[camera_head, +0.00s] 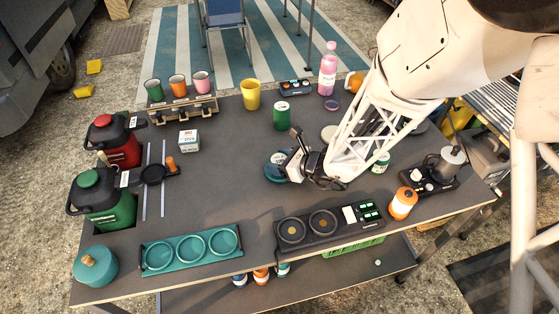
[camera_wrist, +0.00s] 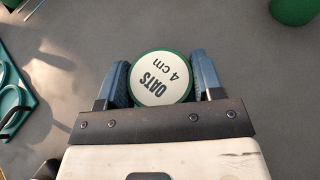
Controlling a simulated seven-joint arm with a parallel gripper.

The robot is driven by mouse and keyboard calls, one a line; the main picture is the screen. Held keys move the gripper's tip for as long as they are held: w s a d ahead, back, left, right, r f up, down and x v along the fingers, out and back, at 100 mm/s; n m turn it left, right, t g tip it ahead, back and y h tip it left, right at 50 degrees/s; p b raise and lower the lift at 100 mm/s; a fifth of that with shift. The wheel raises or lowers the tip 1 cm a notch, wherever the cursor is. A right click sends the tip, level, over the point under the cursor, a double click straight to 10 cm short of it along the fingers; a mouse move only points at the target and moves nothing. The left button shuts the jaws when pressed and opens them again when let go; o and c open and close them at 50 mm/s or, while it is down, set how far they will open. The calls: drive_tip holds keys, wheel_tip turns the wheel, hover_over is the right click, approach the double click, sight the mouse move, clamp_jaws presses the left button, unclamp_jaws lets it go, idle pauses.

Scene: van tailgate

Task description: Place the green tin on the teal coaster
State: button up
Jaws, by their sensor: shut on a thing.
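My gripper (camera_head: 291,165) is over the middle of the table. Its blue fingers are shut on a green tin (camera_wrist: 163,78) with a white lid marked "OATS 4 cm", clear in the wrist view. I cannot tell whether the tin touches anything below. A second green tin (camera_head: 282,115) stands behind, and another green tin (camera_head: 380,163) stands to the right, partly behind my arm.
A teal tray with three rings (camera_head: 150,265) and a black two-ring unit (camera_head: 290,232) lie along the front edge. A yellow cup (camera_head: 251,95) and a pink bottle (camera_head: 328,70) stand at the back. Red (camera_head: 122,150) and green (camera_head: 108,210) jugs stand left.

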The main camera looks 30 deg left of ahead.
drive_tip(key=shift+f, duration=0.15)
drive_tip(key=o, duration=0.9)
drive_tip(key=shift+o, duration=0.2)
drive_tip(key=shift+d+r, duration=0.1)
drive_tip(key=shift+r, duration=0.15)
drive_tip(key=shift+d+r, duration=0.25)
drive_tip(key=shift+d, duration=0.3)
drive_tip(key=shift+v, duration=5.25)
drive_tip(key=shift+f, duration=0.1)
